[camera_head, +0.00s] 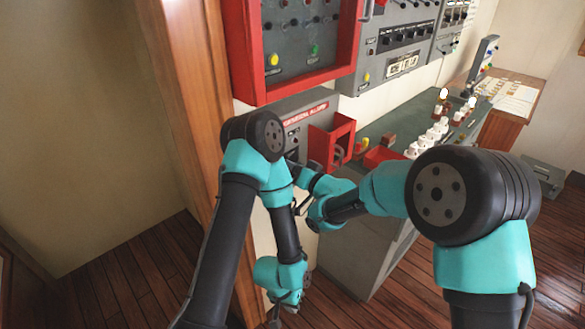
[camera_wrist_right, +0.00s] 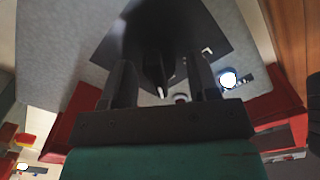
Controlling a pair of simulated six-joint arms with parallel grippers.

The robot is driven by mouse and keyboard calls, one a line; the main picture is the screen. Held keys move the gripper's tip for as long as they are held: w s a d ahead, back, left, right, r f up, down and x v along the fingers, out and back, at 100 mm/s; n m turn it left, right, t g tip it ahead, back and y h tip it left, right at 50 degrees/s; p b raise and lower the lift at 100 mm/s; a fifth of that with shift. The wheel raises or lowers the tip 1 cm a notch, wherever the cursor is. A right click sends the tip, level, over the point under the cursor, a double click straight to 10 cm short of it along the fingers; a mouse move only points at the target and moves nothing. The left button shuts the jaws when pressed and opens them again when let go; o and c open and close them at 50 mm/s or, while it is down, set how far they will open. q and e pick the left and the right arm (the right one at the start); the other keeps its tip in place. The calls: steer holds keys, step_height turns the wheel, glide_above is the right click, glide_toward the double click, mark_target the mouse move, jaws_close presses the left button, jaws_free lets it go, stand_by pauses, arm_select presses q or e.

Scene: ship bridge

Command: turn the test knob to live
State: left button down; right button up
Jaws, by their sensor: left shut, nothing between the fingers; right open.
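In the right wrist view, a dark pointed piece with a white tip (camera_wrist_right: 158,78), which looks like the test knob, stands in front of a dark plate (camera_wrist_right: 215,40). My right gripper (camera_wrist_right: 160,62) is open, with one finger on each side of this piece; I cannot tell whether they touch it. The knob's setting and any live label are not readable. In the head view, my right gripper (camera_head: 299,176) is at the general alarm panel (camera_head: 305,113), partly hidden behind my left arm, and the knob is hidden. My left gripper (camera_head: 287,302) is shut and empty, hanging low near the floor.
A red open box (camera_head: 332,141) juts out beside the alarm panel. A red-framed cabinet (camera_head: 352,62) hangs above. To the right, a green-topped counter (camera_head: 398,124) carries white pieces and bottles. A bright round lamp (camera_wrist_right: 228,78) shows beside my right fingers.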

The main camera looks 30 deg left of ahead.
steer(key=shift+c, duration=0.5)
steer(key=c, duration=0.8)
steer(key=shift+o, duration=0.2)
steer(key=shift+n, duration=0.3)
steer(key=n, duration=0.3)
steer(key=shift+a, duration=0.1)
steer(key=n, duration=0.3)
steer(key=shift+s+n, duration=0.15)
steer(key=shift+n, duration=0.25)
steer(key=n, duration=0.6)
steer(key=shift+s+n, duration=0.2)
steer(key=shift+n, duration=0.1)
